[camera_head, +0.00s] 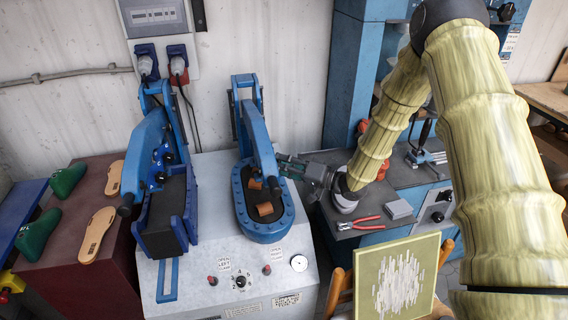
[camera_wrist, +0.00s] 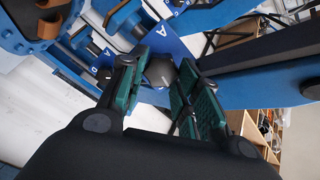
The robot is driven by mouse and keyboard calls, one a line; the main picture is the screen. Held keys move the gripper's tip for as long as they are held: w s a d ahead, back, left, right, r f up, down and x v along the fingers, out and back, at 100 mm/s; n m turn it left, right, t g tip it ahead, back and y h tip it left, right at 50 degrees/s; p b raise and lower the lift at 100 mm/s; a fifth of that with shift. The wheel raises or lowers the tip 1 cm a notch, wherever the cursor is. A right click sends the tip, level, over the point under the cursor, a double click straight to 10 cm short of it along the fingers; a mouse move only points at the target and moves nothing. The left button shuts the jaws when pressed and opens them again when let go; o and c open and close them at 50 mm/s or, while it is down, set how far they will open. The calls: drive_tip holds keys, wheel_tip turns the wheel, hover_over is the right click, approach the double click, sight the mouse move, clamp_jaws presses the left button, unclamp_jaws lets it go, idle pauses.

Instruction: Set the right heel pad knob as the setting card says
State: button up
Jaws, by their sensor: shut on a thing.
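My gripper (camera_head: 288,166) reaches in from the right to the side of the right-hand blue press (camera_head: 247,222). In the wrist view its green-padded fingers (camera_wrist: 165,88) are closed around a dark faceted knob (camera_wrist: 159,71). The knob sits in front of a blue dial plate (camera_wrist: 172,47) with white letters; an A and a D can be made out. The knob's pointer direction is hidden by the fingers. In the head view the arm and press hide the knob. Brown heel pads (camera_head: 265,209) show on the press. I cannot make out a setting card's text.
A second blue press (camera_head: 166,215) stands to the left, with sandal soles (camera_head: 97,233) and green lasts (camera_head: 38,233) beyond it. A control dial (camera_head: 241,281) is on the white bench front. Red pliers (camera_head: 359,224) and a grey block (camera_head: 398,209) lie on the right bench.

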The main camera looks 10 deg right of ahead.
drive_tip(key=shift+s+a+f+m+p, duration=0.1)
drive_tip(key=shift+m+p, duration=1.3)
drive_tip(key=shift+m, duration=4.2)
drive_tip(key=shift+f+m+p, duration=0.1)
drive_tip(key=shift+m+p, duration=1.3)
drive_tip(key=shift+m, duration=4.2)
drive_tip(key=o, duration=1)
drive_tip(key=shift+f, duration=0.1)
drive_tip(key=v, duration=0.7)
drive_tip(key=shift+d, duration=0.3)
